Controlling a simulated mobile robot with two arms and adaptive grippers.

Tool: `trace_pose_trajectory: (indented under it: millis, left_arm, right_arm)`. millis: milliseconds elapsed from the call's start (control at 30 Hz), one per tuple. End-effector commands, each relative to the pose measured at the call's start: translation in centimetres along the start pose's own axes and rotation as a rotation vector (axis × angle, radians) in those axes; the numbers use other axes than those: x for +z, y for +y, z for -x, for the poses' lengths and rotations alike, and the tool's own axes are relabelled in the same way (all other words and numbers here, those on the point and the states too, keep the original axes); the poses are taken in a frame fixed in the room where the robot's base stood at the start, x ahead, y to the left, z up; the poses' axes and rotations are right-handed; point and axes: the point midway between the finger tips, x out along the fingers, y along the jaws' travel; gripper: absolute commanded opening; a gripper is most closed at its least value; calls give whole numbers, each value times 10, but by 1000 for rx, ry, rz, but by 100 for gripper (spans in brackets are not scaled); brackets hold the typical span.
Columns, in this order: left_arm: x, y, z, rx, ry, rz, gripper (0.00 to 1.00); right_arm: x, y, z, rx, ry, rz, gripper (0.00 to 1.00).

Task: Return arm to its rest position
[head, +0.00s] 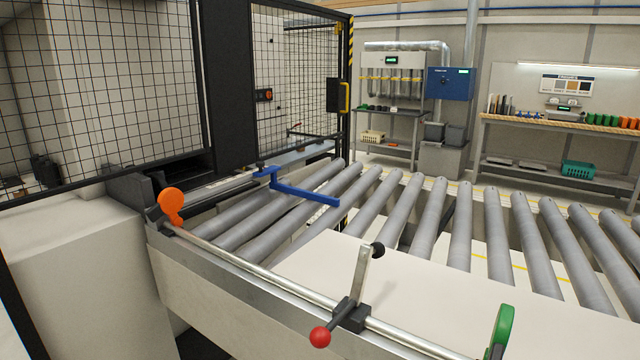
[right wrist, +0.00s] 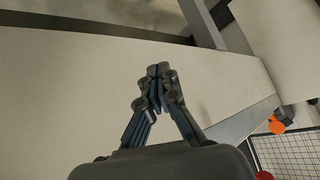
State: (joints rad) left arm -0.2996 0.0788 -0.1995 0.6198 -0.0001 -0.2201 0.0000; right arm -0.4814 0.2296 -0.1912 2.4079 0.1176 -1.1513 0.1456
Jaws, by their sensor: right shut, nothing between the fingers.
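My right gripper (right wrist: 158,72) shows in the right wrist view, with its fingertips together and nothing between them. It is over a pale flat panel or surface, and the gap to it cannot be told. Neither of my arms shows in the head view, and my left gripper is in neither view.
A roller conveyor (head: 460,225) runs across the head view. A white panel (head: 400,290) lies at its near side, by a metal rail with a red-knobbed lever (head: 350,300), an orange disc (head: 171,203) and a green handle (head: 501,328). A mesh guard (head: 100,80) stands at left.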

Motion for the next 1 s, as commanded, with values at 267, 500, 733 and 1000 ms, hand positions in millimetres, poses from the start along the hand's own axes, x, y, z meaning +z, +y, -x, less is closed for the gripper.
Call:
trace_pose_trajectory:
  millis: [267,500,733,1000]
  left_arm:
    - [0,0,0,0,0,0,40]
    - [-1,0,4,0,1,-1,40]
    - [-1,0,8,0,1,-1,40]
    - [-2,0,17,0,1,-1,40]
  right_arm:
    - [79,24,32,116,-334,26,0]
    - [117,33,8,134,-443,33,0]
    - [159,39,-48,128,-474,33,0]
    - [250,47,-119,119,-524,37,0]
